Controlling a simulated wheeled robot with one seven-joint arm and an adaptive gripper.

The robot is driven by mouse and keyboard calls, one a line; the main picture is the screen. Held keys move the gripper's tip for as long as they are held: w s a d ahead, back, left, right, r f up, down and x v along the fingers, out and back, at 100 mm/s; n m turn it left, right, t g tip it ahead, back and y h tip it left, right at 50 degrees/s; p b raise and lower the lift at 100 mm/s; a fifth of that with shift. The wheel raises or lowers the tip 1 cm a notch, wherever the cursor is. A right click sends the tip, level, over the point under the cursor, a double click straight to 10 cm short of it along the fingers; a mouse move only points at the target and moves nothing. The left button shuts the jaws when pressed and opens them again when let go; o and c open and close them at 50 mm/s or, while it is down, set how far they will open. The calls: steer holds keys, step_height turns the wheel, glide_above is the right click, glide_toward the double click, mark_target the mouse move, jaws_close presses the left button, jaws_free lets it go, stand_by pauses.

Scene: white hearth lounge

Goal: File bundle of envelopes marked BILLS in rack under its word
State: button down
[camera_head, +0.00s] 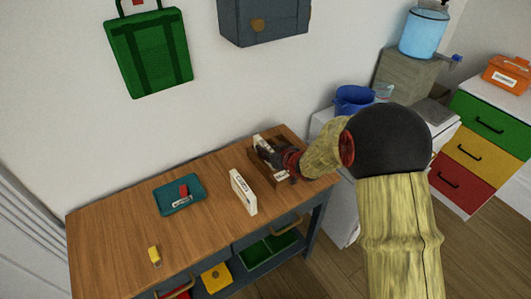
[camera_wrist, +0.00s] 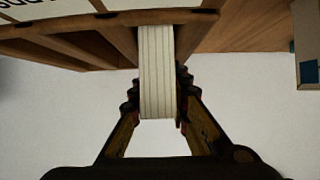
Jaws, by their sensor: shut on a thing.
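My gripper (camera_wrist: 158,97) is shut on a cream bundle of envelopes (camera_wrist: 157,62), seen edge-on in the wrist view. The bundle's far end is at a slot of the wooden rack (camera_wrist: 90,45), between dividers; how deep it sits cannot be told. In the head view my gripper (camera_head: 278,157) is over the rack (camera_head: 258,167) at the table's right end. A white item (camera_head: 261,143) shows at the rack beside my gripper. The word on the held bundle is not readable. Part of a white label (camera_wrist: 45,5) with dark letters shows on the rack.
Another white block with dark print (camera_head: 243,192) stands on the wooden table (camera_head: 120,220), left of the rack. A teal tray (camera_head: 180,195) holds small red and white items. A yellow item (camera_head: 154,255) lies near the front edge. A blue bucket (camera_head: 353,99) stands beyond the table.

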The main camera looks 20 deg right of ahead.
steer(key=shift+f, duration=0.2)
steer(key=c, duration=1.7)
jaws_free()
steer(key=shift+f, duration=0.1)
steer(key=shift+s, duration=0.1)
